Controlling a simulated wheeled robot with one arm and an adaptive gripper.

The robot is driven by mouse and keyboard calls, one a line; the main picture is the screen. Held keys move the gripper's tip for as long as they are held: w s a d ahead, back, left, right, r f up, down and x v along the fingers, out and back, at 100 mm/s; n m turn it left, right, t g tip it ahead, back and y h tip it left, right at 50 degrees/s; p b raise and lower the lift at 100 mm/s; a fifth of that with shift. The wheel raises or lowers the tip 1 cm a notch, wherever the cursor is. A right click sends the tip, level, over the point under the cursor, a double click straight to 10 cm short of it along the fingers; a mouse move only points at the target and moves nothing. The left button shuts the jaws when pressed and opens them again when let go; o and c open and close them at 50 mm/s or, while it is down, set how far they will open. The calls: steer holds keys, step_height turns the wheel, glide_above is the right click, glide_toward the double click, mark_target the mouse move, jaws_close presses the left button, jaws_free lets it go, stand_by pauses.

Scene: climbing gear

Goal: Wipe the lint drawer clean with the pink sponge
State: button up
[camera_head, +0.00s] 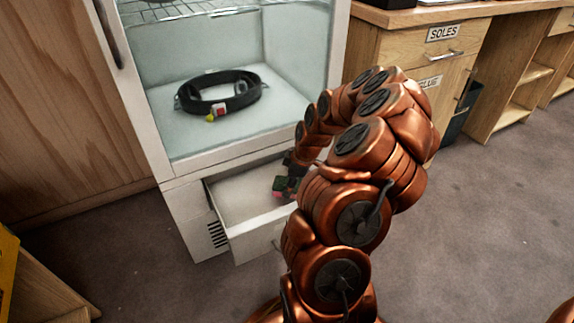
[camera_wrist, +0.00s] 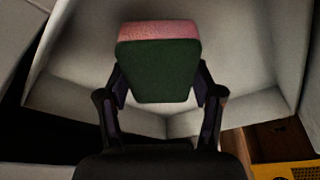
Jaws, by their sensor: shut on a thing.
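The lint drawer (camera_head: 258,237) is pulled out at the bottom of the white cabinet, and its pale inside shows in the head view. The pink sponge (camera_head: 278,184) is in or just over the drawer's right part, partly hidden by my arm. In the wrist view the sponge (camera_wrist: 158,30) has a pink layer and a dark green face. My gripper (camera_wrist: 158,82) is shut on its two sides, with pale drawer walls (camera_wrist: 275,100) around it. I cannot tell whether the sponge touches the drawer floor. No lint can be made out.
A wooden counter (camera_head: 400,45) with labelled drawers stands right. A yellow object (camera_head: 8,265) and wooden furniture (camera_head: 40,285) are at lower left. Grey floor on the right is clear.

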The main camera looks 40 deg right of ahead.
steer(key=shift+a+r+p, duration=0.1)
steer(key=shift+r+p, duration=0.7)
steer(key=shift+r, duration=1.8)
